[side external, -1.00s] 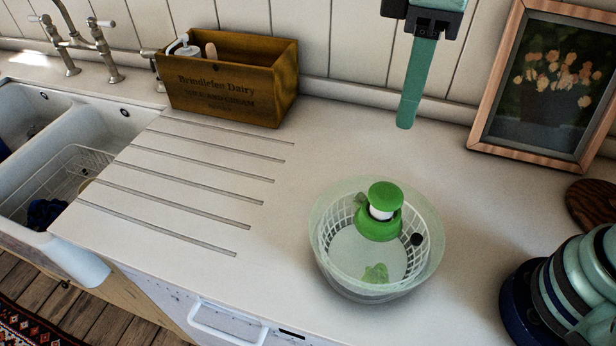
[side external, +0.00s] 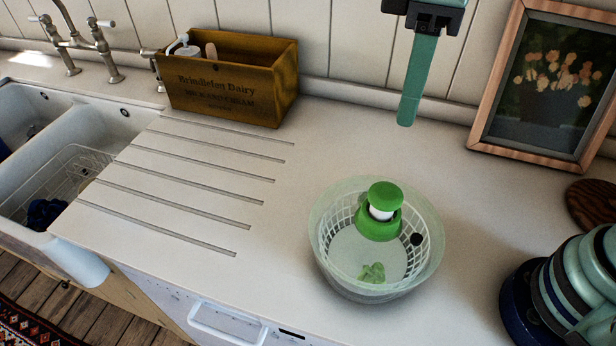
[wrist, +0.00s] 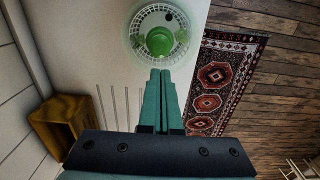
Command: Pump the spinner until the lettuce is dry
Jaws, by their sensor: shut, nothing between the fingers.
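The salad spinner (side external: 326,240) stands on the white counter, a clear bowl with a white slotted basket inside. Its green pump knob (side external: 385,194) is up, with a white stem showing between the knob and the green hub. A small clump of green lettuce (side external: 373,272) lies at the front of the basket. My gripper (side external: 405,122) is shut and empty, pointing down above and behind the spinner, apart from it. In the wrist view, my gripper's fingers (wrist: 160,72) are together and the green knob (wrist: 159,41) shows beyond their tips.
A wooden crate (side external: 232,98) holding bottles stands at the back left, beside the double sink (side external: 92,136). A framed flower picture (side external: 487,124) leans at the back right. The grooved drainboard is clear.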

